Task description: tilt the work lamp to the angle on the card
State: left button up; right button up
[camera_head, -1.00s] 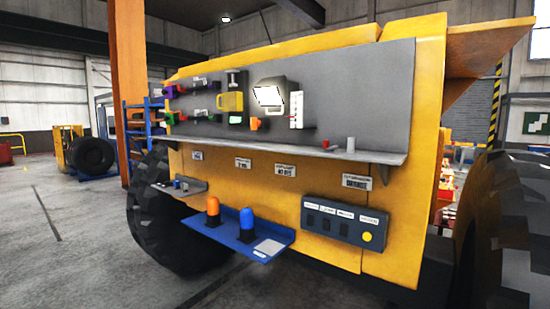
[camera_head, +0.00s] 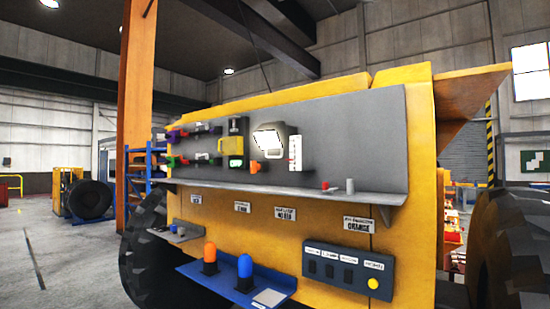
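The work lamp (camera_head: 268,141) is mounted on the grey panel (camera_head: 350,135) of a yellow machine. A white card (camera_head: 285,213) below the shelf seems to end in a number and "DEG", but the print is blurred. Neither of my grippers shows in the view.
A grey shelf (camera_head: 300,189) runs below the panel, with a red piece and a grey cylinder (camera_head: 350,186) on it. Coloured valves (camera_head: 178,146) are at left. A blue tray (camera_head: 215,283) holds orange and blue beacons. A switch box (camera_head: 347,270) is at lower right. Large tyres flank the machine.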

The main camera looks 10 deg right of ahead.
aim_at(269, 135)
jog(key=i+j, duration=0.45)
jog(key=i, duration=0.15)
jog(key=i+j, duration=0.4)
jog(key=i, duration=0.25)
